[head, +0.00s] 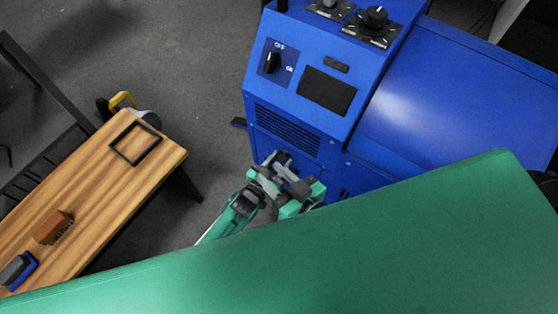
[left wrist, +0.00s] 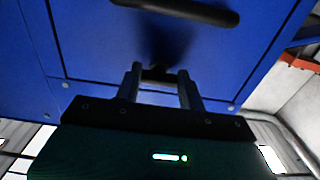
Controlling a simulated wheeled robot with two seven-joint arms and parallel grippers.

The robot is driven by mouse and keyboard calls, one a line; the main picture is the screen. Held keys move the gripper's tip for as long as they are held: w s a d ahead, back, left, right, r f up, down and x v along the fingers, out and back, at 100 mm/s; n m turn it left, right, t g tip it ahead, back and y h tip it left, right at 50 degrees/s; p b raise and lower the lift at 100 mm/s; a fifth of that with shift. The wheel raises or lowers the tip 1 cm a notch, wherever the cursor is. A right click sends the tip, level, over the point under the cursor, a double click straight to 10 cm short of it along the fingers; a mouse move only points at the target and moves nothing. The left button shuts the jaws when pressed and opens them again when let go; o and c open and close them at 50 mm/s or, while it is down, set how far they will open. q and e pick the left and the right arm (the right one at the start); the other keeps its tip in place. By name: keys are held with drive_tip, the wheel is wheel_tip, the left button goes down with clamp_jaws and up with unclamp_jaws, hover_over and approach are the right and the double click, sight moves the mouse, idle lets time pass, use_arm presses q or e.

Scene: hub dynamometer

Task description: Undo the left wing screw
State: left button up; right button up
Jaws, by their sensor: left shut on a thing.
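The blue dynamometer cabinet (head: 300,120) stands at the centre and right of the head view. My left gripper (head: 284,166) is at its lower front face, below the vent slots. In the left wrist view, the two fingers of my left gripper (left wrist: 160,80) reach up to a blue panel (left wrist: 100,40). A small dark piece, which looks like the wing screw (left wrist: 157,72), sits between the fingertips, and the gripper is shut on it. Its wings are too dark to make out. The fingers and wrist hide the screw in the head view. My right gripper is not in view.
A dark bar handle (left wrist: 185,10) crosses the panel just above the fingers. A wooden bench (head: 100,200) at the left carries a black square frame (head: 135,143), a brown brush (head: 54,228) and a blue-and-grey item (head: 18,271). Grey floor lies between bench and cabinet.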

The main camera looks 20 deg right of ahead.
idle(0.4)
use_arm(q)
drive_tip(key=o, duration=1)
drive_tip(key=p+v, duration=0.2)
drive_tip(key=v, duration=1.1)
drive_tip(key=shift+s+a+p, duration=0.25)
drive_tip(key=shift+a+p, duration=0.05)
drive_tip(key=shift+p, duration=0.1)
use_arm(e)
drive_tip(key=d+f+g, duration=0.1)
drive_tip(key=s+d+f+g+h, duration=0.1)
drive_tip(key=g, duration=0.1)
drive_tip(key=d+f+g+h, duration=0.1)
drive_tip(key=shift+s+g, duration=0.3)
drive_tip(key=shift+s, duration=0.1)
